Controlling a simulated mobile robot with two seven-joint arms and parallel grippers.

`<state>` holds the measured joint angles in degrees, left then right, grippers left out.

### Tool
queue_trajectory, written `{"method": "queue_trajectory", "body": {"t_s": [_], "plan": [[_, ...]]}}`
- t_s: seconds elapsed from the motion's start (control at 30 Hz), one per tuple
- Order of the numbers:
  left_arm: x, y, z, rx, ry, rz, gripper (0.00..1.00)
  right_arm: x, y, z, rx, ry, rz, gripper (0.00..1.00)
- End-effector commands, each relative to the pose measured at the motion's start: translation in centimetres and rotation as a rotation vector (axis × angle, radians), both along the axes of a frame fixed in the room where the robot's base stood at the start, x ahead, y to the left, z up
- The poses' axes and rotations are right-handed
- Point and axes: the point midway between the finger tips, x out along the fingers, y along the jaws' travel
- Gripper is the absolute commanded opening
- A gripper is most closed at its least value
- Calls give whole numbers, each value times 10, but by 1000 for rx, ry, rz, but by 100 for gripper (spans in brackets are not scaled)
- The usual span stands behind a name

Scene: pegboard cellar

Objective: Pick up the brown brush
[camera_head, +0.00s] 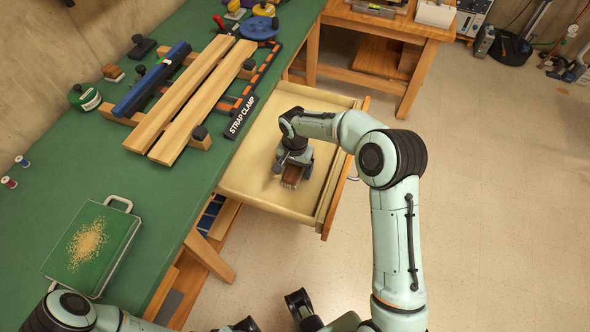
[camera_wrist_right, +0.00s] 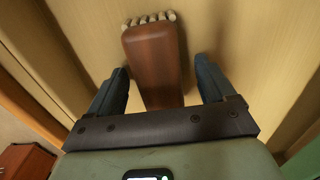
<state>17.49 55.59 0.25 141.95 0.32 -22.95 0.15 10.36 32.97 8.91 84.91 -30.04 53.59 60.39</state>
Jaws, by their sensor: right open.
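The brown brush (camera_head: 291,177) lies in the open wooden drawer, partly covered by my right gripper (camera_head: 294,163) in the head view. In the right wrist view the brush (camera_wrist_right: 153,58) shows a smooth brown wooden body with a row of pale bristle tufts at its far end. My right gripper (camera_wrist_right: 161,77) is open. Its two dark fingers stand on either side of the near part of the brush, with a visible gap on each side. My left arm shows at the bottom left of the head view, but its gripper cannot be made out.
The drawer (camera_head: 243,184) has raised walls around the brush and is otherwise bare. The green bench (camera_head: 60,190) on the left holds wooden bars (camera_head: 190,112), a strap clamp (camera_head: 240,117) and a green tray (camera_head: 112,222) with crumbs. Open floor (camera_head: 490,200) lies right.

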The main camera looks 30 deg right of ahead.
Motion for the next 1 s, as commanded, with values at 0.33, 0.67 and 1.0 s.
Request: {"method": "queue_trajectory", "body": {"t_s": [0.33,0.67,1.0], "plan": [[0,0,0,0,0,0,43,0,0,-2,-1,-1,0,47],[0,0,0,0,0,0,43,0,0,-2,0,-1,0,21],[-1,0,4,-2,7,-2,43,2,0,48,-1,-8,-1,21]]}}
